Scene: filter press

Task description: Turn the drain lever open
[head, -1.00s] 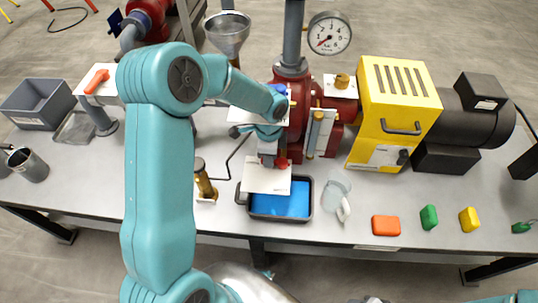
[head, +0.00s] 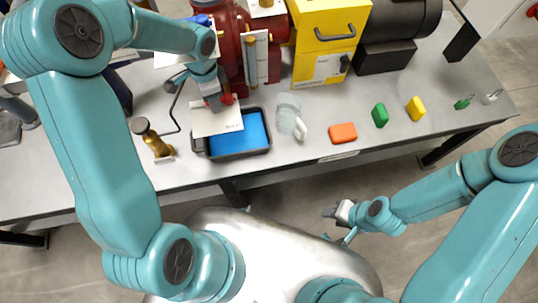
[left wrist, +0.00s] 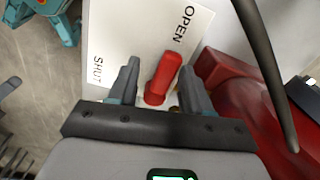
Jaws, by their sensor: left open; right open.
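The red drain lever (left wrist: 163,80) stands between the two open fingers of my left gripper (left wrist: 154,80) in the left wrist view. The fingers are on either side of it, and I cannot tell whether they touch it. Behind it is a white plate (left wrist: 125,40) marked OPEN and SHUT; the lever's upper end is near the word OPEN. In the head view the lever (head: 228,99) is a small red spot beside my left gripper (head: 217,101), above the same plate (head: 212,122). My right gripper (head: 338,221) is open and empty, off the table's front edge.
A dark tray with a blue inside (head: 254,131) sits below the plate. A brass-coloured fitting (head: 151,138) stands to the left. The yellow housing (head: 322,40) is behind.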

